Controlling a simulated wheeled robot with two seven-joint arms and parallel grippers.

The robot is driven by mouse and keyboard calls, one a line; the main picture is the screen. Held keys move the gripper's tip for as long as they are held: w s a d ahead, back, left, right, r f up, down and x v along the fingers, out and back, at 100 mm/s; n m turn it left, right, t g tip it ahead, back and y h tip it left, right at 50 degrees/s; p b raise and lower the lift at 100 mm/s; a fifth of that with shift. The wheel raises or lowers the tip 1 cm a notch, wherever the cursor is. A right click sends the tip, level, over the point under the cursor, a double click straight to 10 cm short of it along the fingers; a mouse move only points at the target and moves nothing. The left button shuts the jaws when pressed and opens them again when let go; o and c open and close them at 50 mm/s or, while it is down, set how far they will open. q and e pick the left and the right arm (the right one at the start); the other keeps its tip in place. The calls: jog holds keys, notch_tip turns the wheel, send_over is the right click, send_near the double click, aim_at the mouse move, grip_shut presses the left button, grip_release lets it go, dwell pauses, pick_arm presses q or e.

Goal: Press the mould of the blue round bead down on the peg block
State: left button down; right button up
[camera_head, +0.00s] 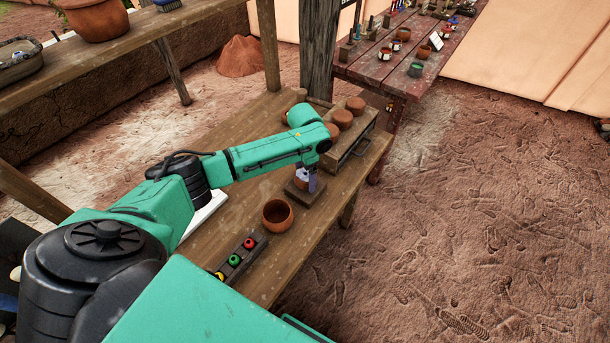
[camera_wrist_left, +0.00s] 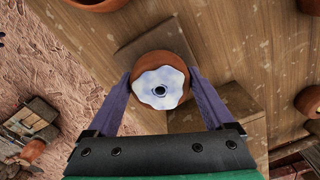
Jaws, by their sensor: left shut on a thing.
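My left gripper (camera_head: 308,184) is shut on a round terracotta mould (camera_wrist_left: 160,58), with a purple finger on each side in the left wrist view. A pale blue-white, wavy-edged disc (camera_wrist_left: 150,76) with a dark centre hole shows on the mould's face. In the head view the mould is mostly hidden by the fingers. A square wooden block (camera_head: 290,192), seemingly the peg block, lies directly below the gripper on the bench. Its peg is hidden, and I cannot tell whether the mould touches the block. My right gripper is not in view.
A terracotta bowl (camera_head: 277,229) stands in front of the block. A dark tray (camera_head: 258,240) with red, green and yellow beads lies nearer. A wooden drawer box (camera_head: 345,160) with clay pots on top stands behind. The bench (camera_head: 330,215) has some free surface to the right.

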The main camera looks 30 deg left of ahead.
pick_arm(q)
jog(key=shift+s+f, duration=0.25)
jog(key=shift+f, duration=0.05)
grip_release()
jog(key=shift+w, duration=0.2)
